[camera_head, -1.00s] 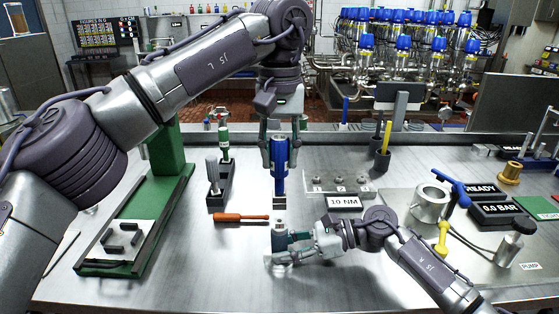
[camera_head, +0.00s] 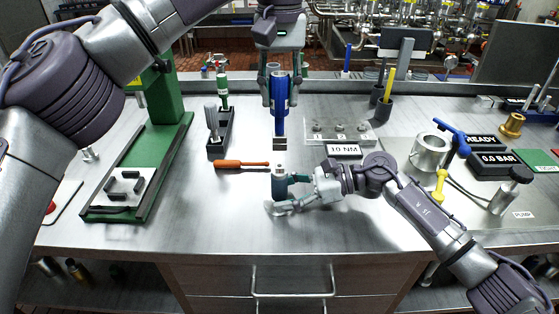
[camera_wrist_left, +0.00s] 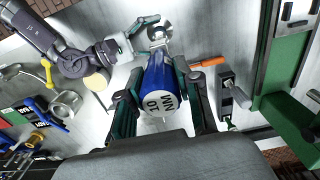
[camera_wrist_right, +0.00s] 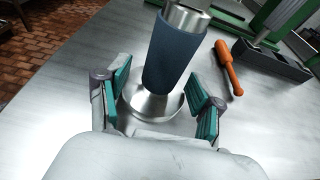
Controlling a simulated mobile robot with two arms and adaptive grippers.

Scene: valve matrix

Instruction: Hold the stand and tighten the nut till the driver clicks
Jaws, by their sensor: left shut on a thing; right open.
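The blue driver (camera_head: 280,93) hangs upright in my left gripper (camera_head: 278,102), which is shut on it. In the left wrist view the round end of the driver (camera_wrist_left: 159,103) reads 10 NM. Its silver lower end is above the stand, with a small gap. The stand (camera_head: 279,187) is a dark blue-grey cylinder on a wide metal foot, upright on the table. My right gripper (camera_head: 296,190) is open low at the stand. In the right wrist view its teal pads (camera_wrist_right: 160,100) are either side of the stand (camera_wrist_right: 175,55), apart from it. I cannot make out the nut.
An orange screwdriver (camera_head: 242,164) lies left of the stand. A dark holder (camera_head: 221,132) and green press (camera_head: 160,130) stand further left. The 10 NM sign (camera_head: 344,150), a numbered plate (camera_head: 340,132) and a metal cup (camera_head: 430,152) are to the right. The table front is clear.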

